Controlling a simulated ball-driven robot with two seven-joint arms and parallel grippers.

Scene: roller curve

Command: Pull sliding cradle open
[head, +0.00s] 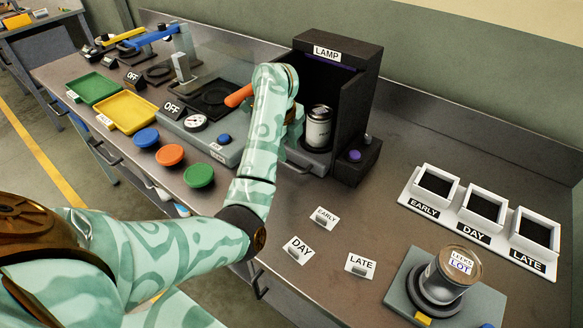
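The sliding cradle (318,158) is a low grey base at the mouth of the dark box marked LAMP (338,62). A metal can (319,127) with a pale label stands upright on it, partly within the box. My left arm reaches up from the lower left and bends down at the wrist. My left gripper (295,150) is low beside the cradle's front left side. Its fingers are largely hidden by my arm, so touch and finger opening cannot be told. My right gripper is not in view.
Blue, orange and green round lids (171,155) lie along the front edge. DAY, EARLY and LATE cards (299,250) lie on the bench front. A white three-bin holder (484,210) stands right, behind a LOT tin (452,270) on a grey stand. Bench between box and bins is clear.

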